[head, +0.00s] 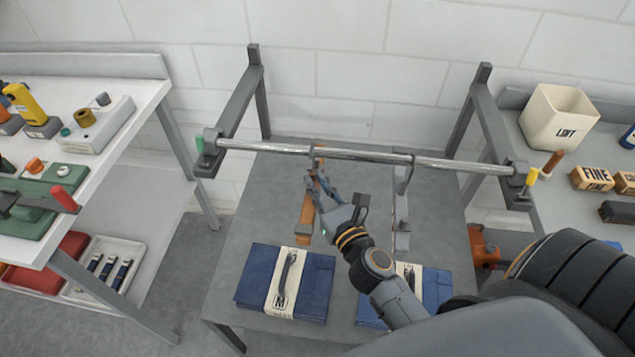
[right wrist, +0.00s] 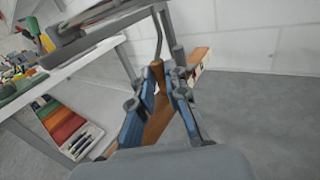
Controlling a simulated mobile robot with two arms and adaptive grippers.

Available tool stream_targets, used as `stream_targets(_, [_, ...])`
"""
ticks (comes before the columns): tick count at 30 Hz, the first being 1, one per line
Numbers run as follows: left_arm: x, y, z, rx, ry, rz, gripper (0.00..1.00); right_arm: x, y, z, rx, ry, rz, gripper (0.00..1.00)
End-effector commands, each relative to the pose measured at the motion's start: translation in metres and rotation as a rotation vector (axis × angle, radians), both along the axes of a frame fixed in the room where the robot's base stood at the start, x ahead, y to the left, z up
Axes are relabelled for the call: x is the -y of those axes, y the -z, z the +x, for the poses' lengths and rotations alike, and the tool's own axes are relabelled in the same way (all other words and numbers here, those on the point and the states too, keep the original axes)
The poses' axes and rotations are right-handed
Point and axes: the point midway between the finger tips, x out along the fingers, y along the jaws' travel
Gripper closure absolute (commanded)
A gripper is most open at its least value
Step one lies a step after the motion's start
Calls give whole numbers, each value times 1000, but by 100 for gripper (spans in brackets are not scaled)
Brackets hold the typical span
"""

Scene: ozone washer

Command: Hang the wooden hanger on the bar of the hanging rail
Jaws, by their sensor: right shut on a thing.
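The wooden hanger (head: 305,219) is seen nearly end-on below the bar (head: 365,155) of the hanging rail, left of its middle. My right gripper (head: 321,188) is shut on the hanger near its neck; the right wrist view shows the brown wood (right wrist: 157,122) between the blue fingers (right wrist: 162,95). The hanger's hook (head: 317,151) overlaps the bar in the head view. I cannot tell whether the hook rests on the bar. My left gripper is out of view.
A grey hanger (head: 402,212) hangs from the bar further right. Folded blue garments with white bands (head: 286,283) lie on the grey table (head: 262,205) below. A white shelf unit (head: 130,88) stands left, and a surface with a white bin (head: 558,122) stands right.

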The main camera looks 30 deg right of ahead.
Motion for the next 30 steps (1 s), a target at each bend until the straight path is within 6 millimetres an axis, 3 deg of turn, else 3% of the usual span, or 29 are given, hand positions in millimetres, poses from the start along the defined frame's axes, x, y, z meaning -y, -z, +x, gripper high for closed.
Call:
stream_targets(10, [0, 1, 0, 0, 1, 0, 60, 0, 0, 0, 2, 0, 0, 100])
stream_targets(11, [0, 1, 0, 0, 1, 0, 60, 0, 0, 0, 2, 0, 0, 80])
stream_targets(14, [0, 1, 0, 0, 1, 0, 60, 0, 1, 0, 1, 0, 0, 60])
stream_targets(24, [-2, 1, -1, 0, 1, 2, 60, 0, 2, -2, -1, 0, 1, 59])
stream_targets(30, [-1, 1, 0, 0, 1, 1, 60, -1, 2, -23, -3, 2, 5, 59])
